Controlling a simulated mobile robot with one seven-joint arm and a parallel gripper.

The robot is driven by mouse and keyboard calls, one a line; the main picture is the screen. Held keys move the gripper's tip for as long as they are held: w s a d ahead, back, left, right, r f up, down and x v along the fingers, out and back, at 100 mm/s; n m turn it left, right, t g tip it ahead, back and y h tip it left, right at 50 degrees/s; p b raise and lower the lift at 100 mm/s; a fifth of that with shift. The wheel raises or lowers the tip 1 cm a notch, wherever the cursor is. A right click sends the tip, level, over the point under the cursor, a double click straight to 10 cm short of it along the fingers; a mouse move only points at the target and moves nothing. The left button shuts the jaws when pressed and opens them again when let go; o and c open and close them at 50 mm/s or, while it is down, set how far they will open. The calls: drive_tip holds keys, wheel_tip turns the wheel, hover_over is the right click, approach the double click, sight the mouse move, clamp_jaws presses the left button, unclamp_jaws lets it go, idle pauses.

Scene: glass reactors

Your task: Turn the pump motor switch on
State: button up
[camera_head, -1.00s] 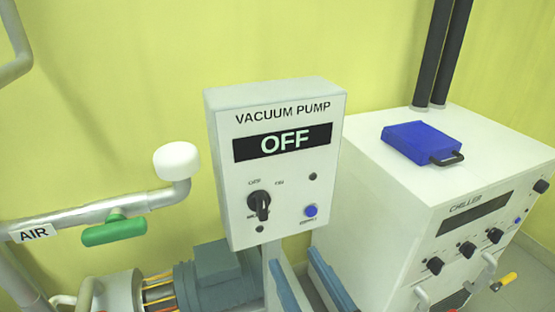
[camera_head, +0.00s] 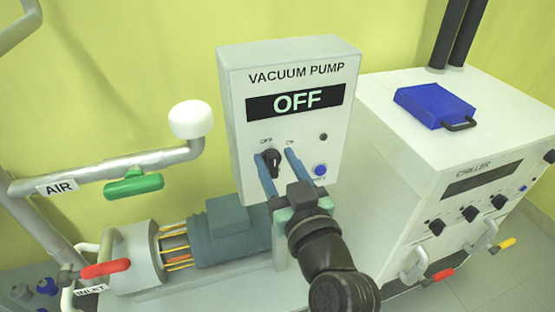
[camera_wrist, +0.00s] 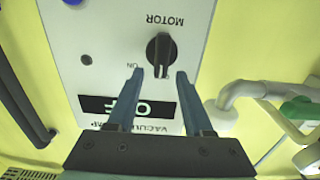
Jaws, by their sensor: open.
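The vacuum pump control box (camera_head: 235,130) is a white panel whose display (camera_head: 295,102) reads OFF. The pump motor switch is a black rotary knob (camera_head: 272,160) on the box's lower left, with OFF and ON marks above it. In the wrist view the knob (camera_wrist: 160,50) appears upside down beside the word MOTOR. My gripper (camera_head: 276,156) is open in front of the panel, its two blue fingers to the left and right of the knob. In the wrist view the fingertips (camera_wrist: 160,73) flank the knob's near end with gaps; contact cannot be told.
A blue button (camera_head: 320,170) sits right of the knob. The chiller (camera_head: 400,170), with a blue box (camera_head: 434,105) on top, stands to the right. A pipe with a green AIR handle (camera_head: 133,185) and white cap (camera_head: 191,119) is at left. The pump (camera_head: 225,225) lies below.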

clamp_jaws()
idle(0.3)
drive_tip(key=shift+m, duration=0.3)
drive_tip(key=m, duration=0.2)
drive_tip(key=m+p, duration=0.1)
drive_tip(key=d+m+p, duration=0.1)
drive_tip(key=m, duration=0.1)
drive_tip(key=shift+w+d+f+m, duration=0.1)
drive_tip(key=shift+w+m, duration=0.15)
drive_tip(key=shift+m, duration=0.05)
drive_tip(key=m, duration=0.2)
drive_tip(key=m+p, duration=0.1)
drive_tip(key=f+m+p, duration=0.1)
drive_tip(key=m, duration=0.1)
drive_tip(key=shift+w+d+m, duration=0.1)
drive_tip(key=shift+d+m, duration=0.2)
drive_tip(key=shift+d, duration=0.1)
drive_tip(key=shift+f, duration=0.1)
unclamp_jaws()
